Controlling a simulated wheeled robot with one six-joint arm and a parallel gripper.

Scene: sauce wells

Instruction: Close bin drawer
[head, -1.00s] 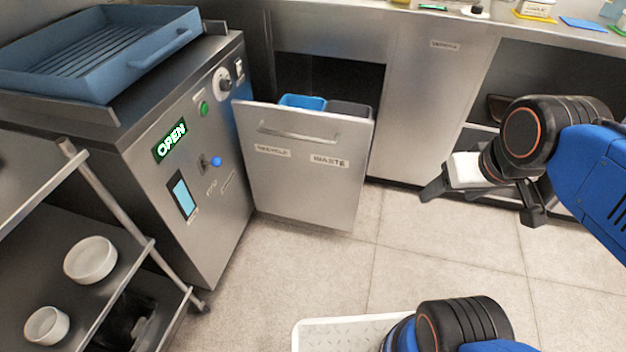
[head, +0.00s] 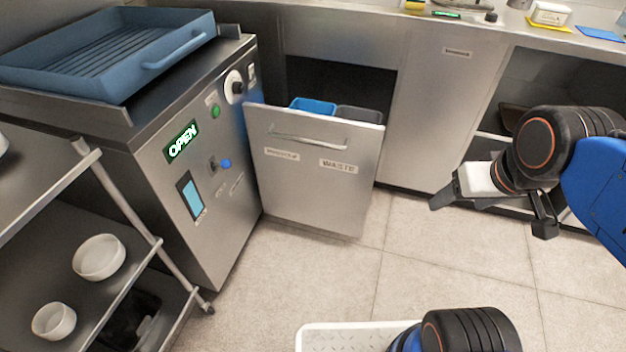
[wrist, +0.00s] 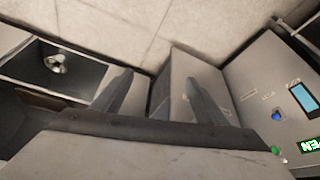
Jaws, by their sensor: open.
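The bin drawer (head: 300,190) stands pulled out from under the counter. Its steel front has a bar handle (head: 308,141) and labels, one reading WASTE. A blue bin (head: 313,105) and a dark grey bin (head: 358,113) show behind its front. In the wrist view the drawer (wrist: 180,85) appears partly behind my fingers. My gripper (head: 487,212) is open and empty, in the air to the right of the drawer and apart from it. Its two fingers also show in the wrist view (wrist: 157,92).
A steel machine (head: 190,160) with a lit OPEN display stands close left of the drawer, with a blue tray (head: 110,50) on top. A shelf rack (head: 130,215) with white bowls is at the lower left. The tiled floor before the drawer is clear.

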